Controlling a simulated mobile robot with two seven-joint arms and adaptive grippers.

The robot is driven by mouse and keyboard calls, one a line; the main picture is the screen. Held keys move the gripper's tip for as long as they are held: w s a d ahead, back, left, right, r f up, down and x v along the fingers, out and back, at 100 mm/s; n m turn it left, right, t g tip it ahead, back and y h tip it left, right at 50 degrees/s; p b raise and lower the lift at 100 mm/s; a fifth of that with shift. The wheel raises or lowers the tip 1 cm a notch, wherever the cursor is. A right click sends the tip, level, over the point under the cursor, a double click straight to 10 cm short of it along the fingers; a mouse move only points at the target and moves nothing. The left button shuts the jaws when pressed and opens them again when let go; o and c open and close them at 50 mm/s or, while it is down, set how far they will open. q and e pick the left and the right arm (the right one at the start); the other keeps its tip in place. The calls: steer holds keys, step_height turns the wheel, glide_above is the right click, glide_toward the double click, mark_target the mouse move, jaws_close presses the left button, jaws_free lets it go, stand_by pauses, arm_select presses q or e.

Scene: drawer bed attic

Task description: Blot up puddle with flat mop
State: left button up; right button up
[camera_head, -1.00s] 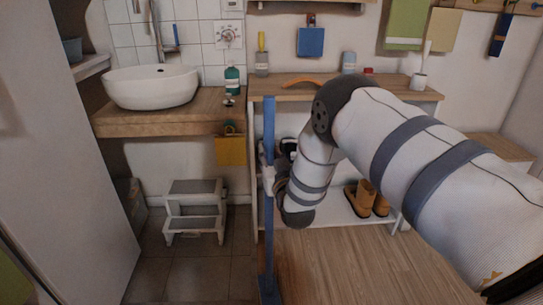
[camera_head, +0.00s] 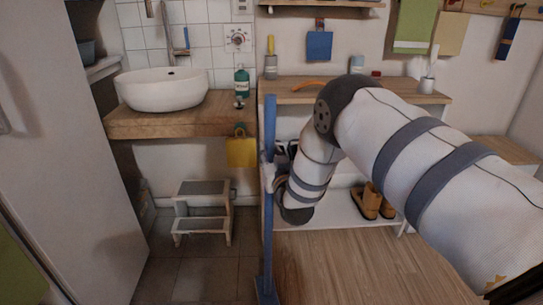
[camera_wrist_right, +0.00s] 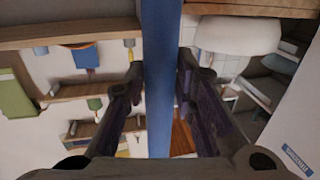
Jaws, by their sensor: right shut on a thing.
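The flat mop's blue handle (camera_head: 268,235) stands nearly upright in the middle of the head view. A blue piece at its foot (camera_head: 267,297) shows at the bottom edge of the picture, partly cut off. My right gripper (camera_head: 268,176) is shut on the handle partway up. In the right wrist view the blue handle (camera_wrist_right: 162,60) runs between the two fingers of my right gripper (camera_wrist_right: 160,95). I see no clear puddle in these frames. My left gripper is not in view.
A step stool (camera_head: 203,212) stands left of the mop, under the counter (camera_head: 180,122) with a white sink (camera_head: 162,89). A tall white panel (camera_head: 70,150) bounds the left. Tiled floor (camera_head: 205,275) is free in front.

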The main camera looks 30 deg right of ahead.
mark_target(270, 134)
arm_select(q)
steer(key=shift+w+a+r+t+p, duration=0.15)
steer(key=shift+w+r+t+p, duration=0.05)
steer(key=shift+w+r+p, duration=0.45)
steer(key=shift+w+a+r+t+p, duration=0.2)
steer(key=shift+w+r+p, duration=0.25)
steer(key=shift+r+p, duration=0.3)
arm_select(e)
steer(key=shift+r, duration=3.05)
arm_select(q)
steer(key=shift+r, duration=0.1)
